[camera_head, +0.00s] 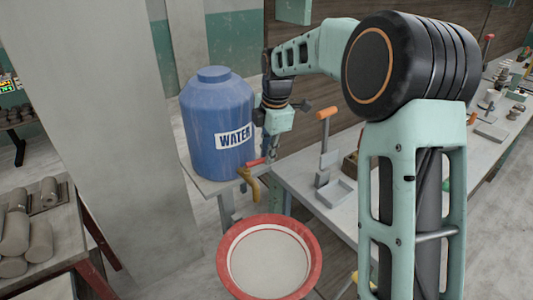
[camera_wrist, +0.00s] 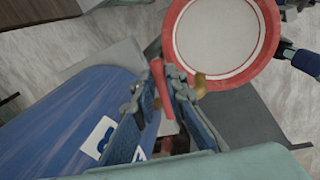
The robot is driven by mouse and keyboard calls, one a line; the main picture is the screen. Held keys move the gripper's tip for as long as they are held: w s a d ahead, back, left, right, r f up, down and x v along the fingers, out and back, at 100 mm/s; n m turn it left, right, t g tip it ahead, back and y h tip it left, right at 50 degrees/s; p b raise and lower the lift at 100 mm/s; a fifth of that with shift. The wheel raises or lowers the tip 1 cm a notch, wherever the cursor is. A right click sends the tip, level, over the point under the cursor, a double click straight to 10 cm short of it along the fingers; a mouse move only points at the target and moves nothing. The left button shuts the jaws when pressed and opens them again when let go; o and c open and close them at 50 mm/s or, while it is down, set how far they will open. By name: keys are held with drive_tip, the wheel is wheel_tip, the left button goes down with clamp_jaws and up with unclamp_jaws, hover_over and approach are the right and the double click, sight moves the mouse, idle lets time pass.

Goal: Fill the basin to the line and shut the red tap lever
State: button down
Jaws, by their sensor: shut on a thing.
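A blue water barrel (camera_head: 205,110) with a WATER label stands on a table corner. Its brass tap (camera_head: 250,185) points down above the basin (camera_head: 223,262), which has a wide red rim and a pale inside. The red tap lever (camera_head: 256,162) sits on top of the tap. My gripper (camera_wrist: 156,84) is shut on the red lever (camera_wrist: 159,76), with a finger on each side. I cannot tell the water level, and no stream shows.
A grey stand with an orange handle (camera_head: 326,113) stands on the workbench right of the tap. Clay cylinders (camera_head: 28,238) lie on a red-legged table at left. A pale pillar (camera_head: 100,110) rises behind it. More items crowd the bench at far right.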

drive_tip(key=shift+s+d+m+h+b, duration=0.1)
drive_tip(key=shift+s+m+h+b, duration=0.15)
drive_tip(key=shift+s+m, duration=0.45)
drive_tip(key=shift+s+d+m+h+b, duration=0.1)
drive_tip(key=shift+s+m+h+b, duration=0.15)
drive_tip(key=shift+m, duration=0.85)
drive_tip(key=c, duration=2)
unclamp_jaws()
drive_tip(key=shift+o, duration=0.2)
drive_tip(key=shift+r, duration=0.15)
wheel_tip(320, 180, up, 12)
drive_tip(key=s, duration=0.2)
drive_tip(key=shift+s+f, duration=0.2)
drive_tip(key=shift+d, duration=0.15)
